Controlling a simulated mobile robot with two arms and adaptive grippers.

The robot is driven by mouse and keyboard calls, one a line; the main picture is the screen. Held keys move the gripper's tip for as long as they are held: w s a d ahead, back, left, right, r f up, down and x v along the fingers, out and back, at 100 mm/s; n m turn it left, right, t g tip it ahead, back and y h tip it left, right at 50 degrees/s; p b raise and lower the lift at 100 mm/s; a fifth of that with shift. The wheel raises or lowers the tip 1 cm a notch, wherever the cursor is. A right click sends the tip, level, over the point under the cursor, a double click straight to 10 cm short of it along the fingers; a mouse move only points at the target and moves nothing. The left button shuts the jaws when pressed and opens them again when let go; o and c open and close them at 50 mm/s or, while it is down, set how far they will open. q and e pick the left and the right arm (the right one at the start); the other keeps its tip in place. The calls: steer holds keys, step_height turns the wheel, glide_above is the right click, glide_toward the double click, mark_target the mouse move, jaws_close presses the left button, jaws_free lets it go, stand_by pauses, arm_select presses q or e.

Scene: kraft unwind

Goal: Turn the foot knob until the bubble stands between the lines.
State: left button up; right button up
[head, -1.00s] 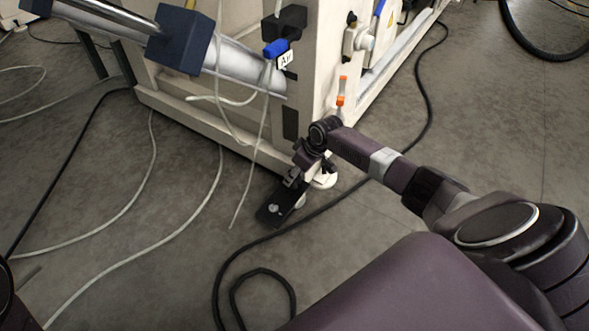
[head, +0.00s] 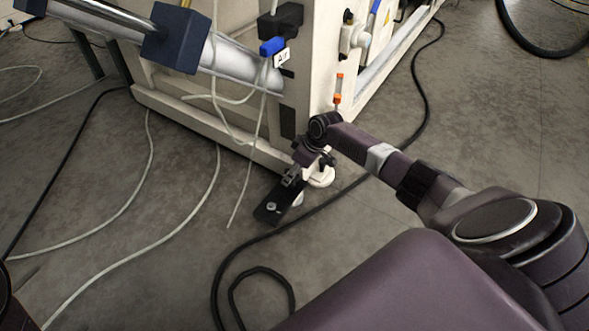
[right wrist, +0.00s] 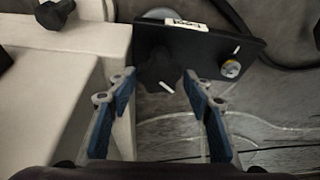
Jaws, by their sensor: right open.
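In the right wrist view a dark lobed knob (right wrist: 158,70) with a white mark stands at a black plate (right wrist: 205,45). My right gripper (right wrist: 160,88) is open, its two blue-padded fingers apart, one on each side of the knob's near side; I cannot tell whether they touch it. A small pale strip with dark marks (right wrist: 187,24) lies on the plate, perhaps the level; no bubble can be made out. In the head view the black plate (head: 270,207) sticks out at the machine's corner, and my right gripper (head: 295,172) is over its inner end. My left gripper is out of view.
The cream machine frame (head: 210,122) rises behind the plate. A black cable (head: 345,190) runs close by on the floor. Pale cords (head: 190,215) lie to the left. A bolt (right wrist: 231,68) sits on the plate.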

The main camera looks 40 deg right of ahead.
steer(key=v, duration=1.2)
steer(key=shift+f, duration=0.1)
